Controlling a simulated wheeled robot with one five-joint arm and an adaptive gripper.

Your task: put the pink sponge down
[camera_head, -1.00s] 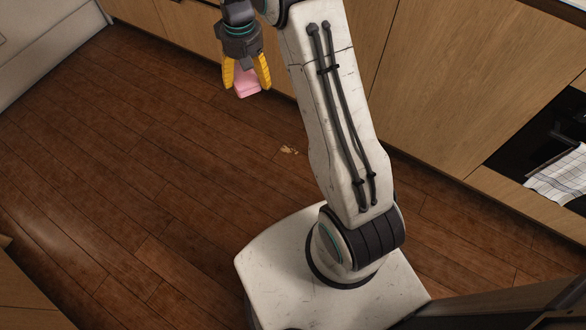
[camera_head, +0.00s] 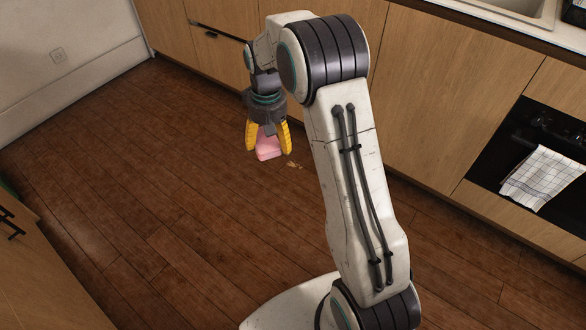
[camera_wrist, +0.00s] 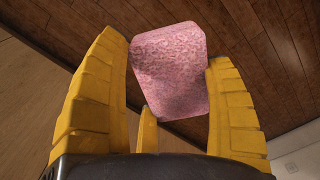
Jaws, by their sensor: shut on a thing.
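The pink sponge (camera_head: 268,148) is a small block held between the yellow fingers of my gripper (camera_head: 268,142). In the head view my gripper points down, with the wooden floor behind and below it. In the wrist view the sponge (camera_wrist: 170,68) sits between the fingertips of my gripper (camera_wrist: 168,85), with its textured face toward the camera. The fingers are shut on its sides. I cannot tell exactly how high the sponge is above the floor.
Wooden cabinets (camera_head: 425,90) run along the back, with an oven (camera_head: 530,150) and a checked towel (camera_head: 541,178) at right. A small tan patch (camera_head: 294,164) lies on the floor (camera_head: 130,190) near the gripper. A wooden cabinet (camera_head: 45,270) stands at lower left. The floor between is open.

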